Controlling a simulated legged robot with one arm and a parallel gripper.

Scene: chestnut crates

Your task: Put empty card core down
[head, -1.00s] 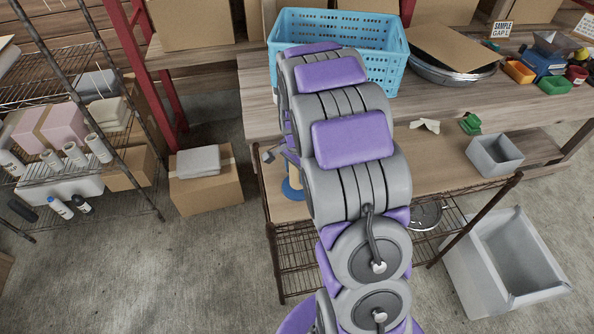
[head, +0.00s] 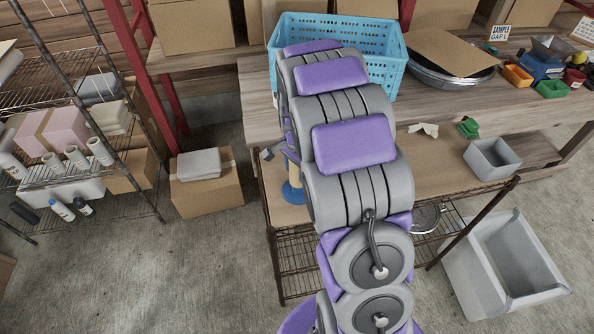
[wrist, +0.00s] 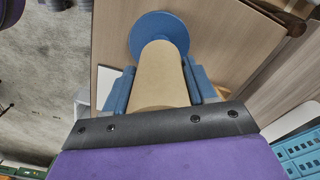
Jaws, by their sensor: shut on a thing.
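The card core (wrist: 158,75) is a plain tan tube. In the wrist view my gripper (wrist: 160,84) is shut on it, with a blue-grey finger on each side. A round blue disc (wrist: 160,35) lies at the core's far end. In the head view the core (head: 296,173) shows partly at the left of my arm, upright above the blue disc (head: 292,193), over the wooden worktop (head: 282,212). My arm hides most of the gripper there. I cannot tell whether the core touches the disc.
A blue basket (head: 385,75) stands on the higher bench behind my arm. A small grey bin (head: 492,160) is at the worktop's right, near a green item (head: 468,127). A large grey tub (head: 480,290) stands on the floor at right. A cardboard box (head: 207,195) stands left.

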